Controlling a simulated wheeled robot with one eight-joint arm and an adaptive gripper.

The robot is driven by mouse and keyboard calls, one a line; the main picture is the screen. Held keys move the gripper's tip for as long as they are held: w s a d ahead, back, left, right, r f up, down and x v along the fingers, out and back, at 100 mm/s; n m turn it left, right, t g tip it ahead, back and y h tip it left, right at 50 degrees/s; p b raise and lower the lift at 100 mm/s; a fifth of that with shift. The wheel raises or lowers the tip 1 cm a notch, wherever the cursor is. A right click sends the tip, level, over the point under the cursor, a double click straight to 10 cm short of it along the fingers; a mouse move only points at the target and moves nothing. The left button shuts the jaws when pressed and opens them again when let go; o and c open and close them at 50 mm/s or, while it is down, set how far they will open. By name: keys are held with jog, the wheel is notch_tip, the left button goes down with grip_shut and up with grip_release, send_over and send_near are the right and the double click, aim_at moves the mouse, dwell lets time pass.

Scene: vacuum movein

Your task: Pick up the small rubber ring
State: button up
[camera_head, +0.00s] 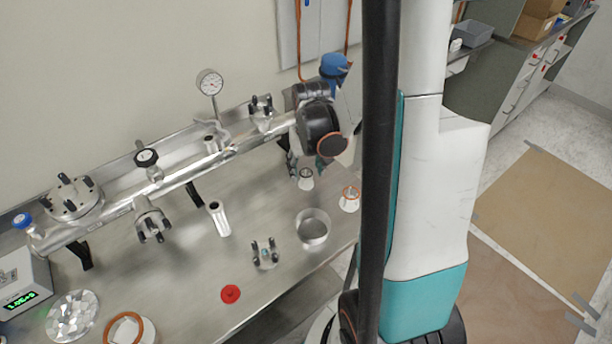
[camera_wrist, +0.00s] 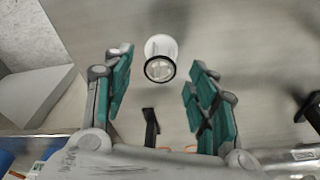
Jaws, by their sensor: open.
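A small black rubber ring (camera_wrist: 160,68) sits on a small white stand (camera_wrist: 160,43) in the wrist view. In the head view this dark ring (camera_head: 306,172) and its stand are on the bench, just below my gripper (camera_head: 305,163). My gripper (camera_wrist: 160,66) is open, with one teal finger on each side of the ring in the wrist view. Nothing is held. The height between the fingertips and the ring is hard to tell. A second small ring (camera_head: 350,192), orange-brown, sits on another white stand to the right.
A metal pipe assembly (camera_head: 120,205) with a gauge (camera_head: 210,83) runs along the bench behind. An open metal cylinder (camera_head: 313,228), a clamp (camera_head: 265,253), a red piece (camera_head: 230,294) and a larger orange ring (camera_head: 146,331) occupy the front. Bare bench (camera_head: 190,275) lies between them.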

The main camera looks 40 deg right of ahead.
jog(key=shift+f, duration=0.2)
dwell(0.6)
jog(key=c, duration=0.8)
